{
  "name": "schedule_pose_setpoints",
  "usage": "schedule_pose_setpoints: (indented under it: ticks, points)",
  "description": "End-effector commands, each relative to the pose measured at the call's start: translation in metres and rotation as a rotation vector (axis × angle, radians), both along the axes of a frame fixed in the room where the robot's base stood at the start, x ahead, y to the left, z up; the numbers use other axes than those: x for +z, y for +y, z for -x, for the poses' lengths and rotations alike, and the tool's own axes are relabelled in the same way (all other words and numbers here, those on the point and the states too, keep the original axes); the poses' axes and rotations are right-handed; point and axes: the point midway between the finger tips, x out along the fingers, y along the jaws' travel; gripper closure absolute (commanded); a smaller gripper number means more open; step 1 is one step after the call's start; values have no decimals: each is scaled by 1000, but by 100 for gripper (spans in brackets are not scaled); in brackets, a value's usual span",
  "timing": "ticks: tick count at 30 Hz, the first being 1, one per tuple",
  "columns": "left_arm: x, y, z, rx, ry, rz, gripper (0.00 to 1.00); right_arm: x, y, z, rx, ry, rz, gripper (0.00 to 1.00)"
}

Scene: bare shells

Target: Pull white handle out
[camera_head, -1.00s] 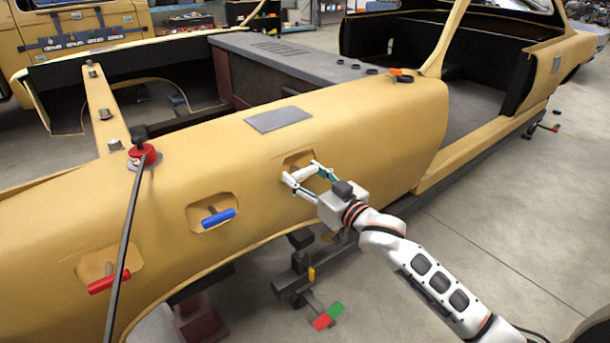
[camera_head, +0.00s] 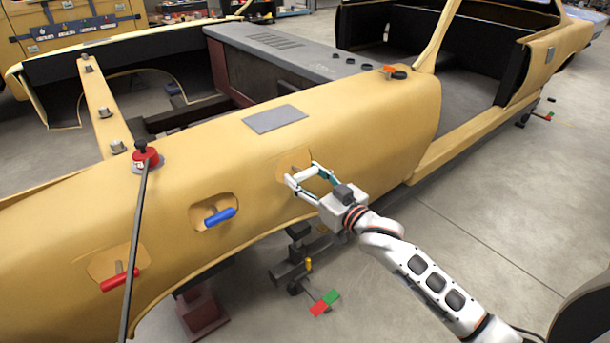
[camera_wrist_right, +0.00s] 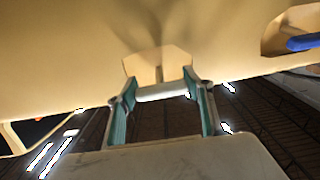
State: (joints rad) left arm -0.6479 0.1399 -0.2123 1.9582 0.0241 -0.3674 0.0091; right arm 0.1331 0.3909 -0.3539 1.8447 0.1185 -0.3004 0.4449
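The white handle (camera_wrist_right: 162,91) is a short pale bar in front of a recess in the yellow car body; a narrow stem shows behind it in the wrist view. My right gripper (camera_head: 303,174) is at this recess. Its two fingers stand apart, one at each end of the bar, and the bar fills the gap between the fingertips (camera_wrist_right: 162,88). The fingers look closed onto its ends, though the contact is small in view. In the head view the bar is hard to separate from the pale fingers. My left gripper is not in view.
A blue handle (camera_head: 220,216) and a red handle (camera_head: 120,281) sit in similar recesses to the left. A dark rod leans from a red-based knob (camera_head: 145,158). A stand with red and green pads (camera_head: 325,303) is below.

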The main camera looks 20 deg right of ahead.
Motion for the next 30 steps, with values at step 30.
schedule_pose_setpoints:
  ticks: [30]
  points:
    - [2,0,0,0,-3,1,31,-2,-32,90,0,4,3,31]
